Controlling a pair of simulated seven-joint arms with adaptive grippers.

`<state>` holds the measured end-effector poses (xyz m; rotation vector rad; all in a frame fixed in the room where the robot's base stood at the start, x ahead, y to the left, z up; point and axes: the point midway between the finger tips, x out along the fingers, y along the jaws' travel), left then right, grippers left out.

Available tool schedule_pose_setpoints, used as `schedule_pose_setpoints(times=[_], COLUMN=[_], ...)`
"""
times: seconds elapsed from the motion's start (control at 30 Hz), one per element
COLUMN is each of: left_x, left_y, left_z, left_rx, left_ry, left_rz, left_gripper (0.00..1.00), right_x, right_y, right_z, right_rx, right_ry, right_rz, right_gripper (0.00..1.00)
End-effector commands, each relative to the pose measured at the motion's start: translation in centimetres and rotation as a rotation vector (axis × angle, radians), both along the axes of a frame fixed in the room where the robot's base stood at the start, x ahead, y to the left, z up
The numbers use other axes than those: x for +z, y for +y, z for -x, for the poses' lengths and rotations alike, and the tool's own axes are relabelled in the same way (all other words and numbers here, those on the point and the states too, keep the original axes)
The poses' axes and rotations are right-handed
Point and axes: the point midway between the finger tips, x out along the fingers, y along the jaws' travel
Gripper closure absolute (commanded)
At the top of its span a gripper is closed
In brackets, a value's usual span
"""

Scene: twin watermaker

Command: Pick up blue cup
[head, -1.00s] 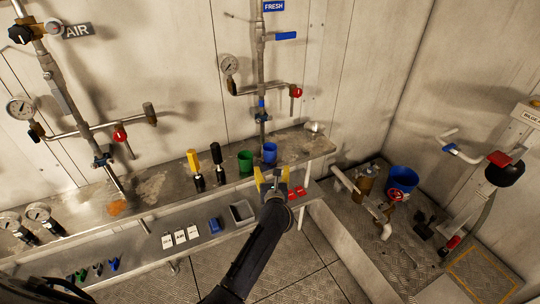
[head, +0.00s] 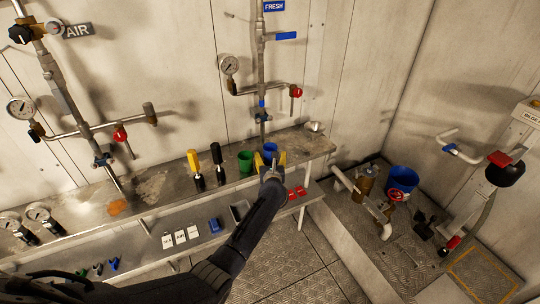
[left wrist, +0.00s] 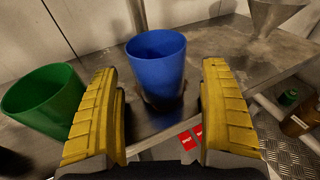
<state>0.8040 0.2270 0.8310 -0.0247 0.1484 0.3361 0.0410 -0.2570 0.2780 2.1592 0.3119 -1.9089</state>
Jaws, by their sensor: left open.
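The blue cup (head: 270,149) stands upright on the upper metal shelf, below the FRESH pipe. In the left wrist view the blue cup (left wrist: 157,66) is just ahead of the fingertips, in line with the gap between them. My left gripper (head: 270,161) is at the front of the cup, partly hiding it in the head view. In the left wrist view its two yellow fingers (left wrist: 160,115) are spread wide with nothing held. I cannot tell whether a finger touches the cup. My right gripper is not in view.
A green cup (head: 245,161) stands close on the left, near my left finger; it also shows in the left wrist view (left wrist: 45,100). Yellow-topped (head: 195,170) and black (head: 217,164) tools stand further left. A metal funnel (left wrist: 272,14) is at the back right. The vertical pipe (head: 262,80) rises behind the cup.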

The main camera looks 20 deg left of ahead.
Motion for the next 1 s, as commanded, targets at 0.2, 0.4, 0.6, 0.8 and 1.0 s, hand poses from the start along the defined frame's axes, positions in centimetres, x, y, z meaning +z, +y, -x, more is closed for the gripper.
schedule_pose_setpoints(times=[0.2, 0.4, 0.6, 0.8, 1.0], left_x=[-0.3, -0.3, -0.3, -0.4, -0.4], left_y=[0.6, 0.7, 0.7, 0.7, 0.7], left_z=[-1.6, -1.9, -1.9, -1.9, -1.9], left_rx=[0.002, 0.001, 0.001, 0.001, 0.001], left_ry=[0.001, 0.0, 0.0, 0.001, 0.001], left_rz=[-0.002, 0.0, 0.0, 0.0, 0.0], left_gripper=[0.21, 0.21, 0.23, 0.46, 0.69], right_x=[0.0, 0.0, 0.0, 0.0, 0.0], right_y=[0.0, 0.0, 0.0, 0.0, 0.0], right_z=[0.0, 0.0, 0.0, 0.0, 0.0], right_rx=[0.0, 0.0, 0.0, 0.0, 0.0], right_ry=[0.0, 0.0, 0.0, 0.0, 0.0], right_rz=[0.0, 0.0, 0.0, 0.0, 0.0], right_gripper=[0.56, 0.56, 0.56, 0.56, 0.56])
